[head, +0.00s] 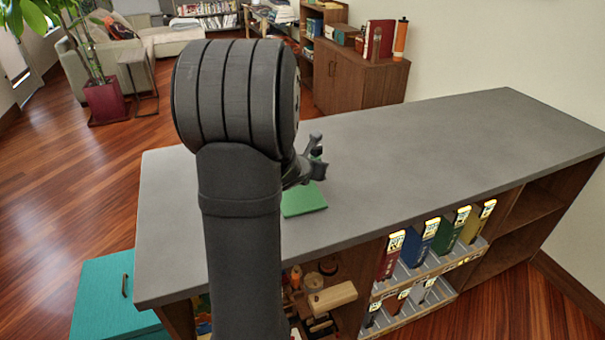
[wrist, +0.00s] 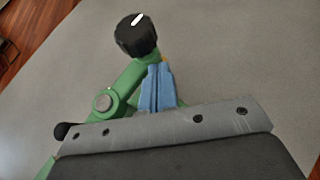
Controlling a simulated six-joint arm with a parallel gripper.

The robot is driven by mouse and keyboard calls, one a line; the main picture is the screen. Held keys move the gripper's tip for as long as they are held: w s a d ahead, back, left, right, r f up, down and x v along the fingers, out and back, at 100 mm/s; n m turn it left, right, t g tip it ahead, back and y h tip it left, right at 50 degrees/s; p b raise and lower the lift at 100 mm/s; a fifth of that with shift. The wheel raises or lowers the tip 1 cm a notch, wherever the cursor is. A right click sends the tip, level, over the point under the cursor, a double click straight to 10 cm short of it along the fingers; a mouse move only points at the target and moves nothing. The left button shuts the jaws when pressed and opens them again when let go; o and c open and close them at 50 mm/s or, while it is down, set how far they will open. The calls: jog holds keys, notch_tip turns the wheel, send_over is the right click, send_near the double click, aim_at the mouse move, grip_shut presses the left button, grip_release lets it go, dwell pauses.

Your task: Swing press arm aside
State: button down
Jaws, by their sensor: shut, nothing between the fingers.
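The press arm (wrist: 124,82) is green and runs from a round silver pivot (wrist: 102,102) up to a black knob (wrist: 136,36) with a white mark. My gripper (wrist: 160,68) shows as two blue fingers, shut together and empty. They stand close beside the right side of the press arm, below the knob; I cannot tell whether they touch it. In the head view, a flat green base (head: 304,200) lies on the grey counter, partly hidden by my arm. My gripper (head: 316,168) is above it, and most of the press is hidden.
The grey counter top (head: 430,150) is clear to the right. A teal box (head: 103,297) stands at the lower left. A wooden cabinet (head: 360,80) is behind.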

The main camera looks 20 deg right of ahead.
jog(key=s, duration=0.4)
jog(key=shift+s, duration=0.2)
jog(key=s+r, duration=0.5)
jog(key=s, duration=0.3)
jog(key=w+f, duration=0.1)
jog(key=w, duration=0.1)
jog(key=w+f, duration=0.2)
jog(key=w, duration=0.1)
jog(key=w+f, duration=0.2)
jog(key=w, duration=0.1)
jog(key=shift+w, duration=0.25)
jog(key=w, duration=0.3)
jog(key=shift+w, duration=0.5)
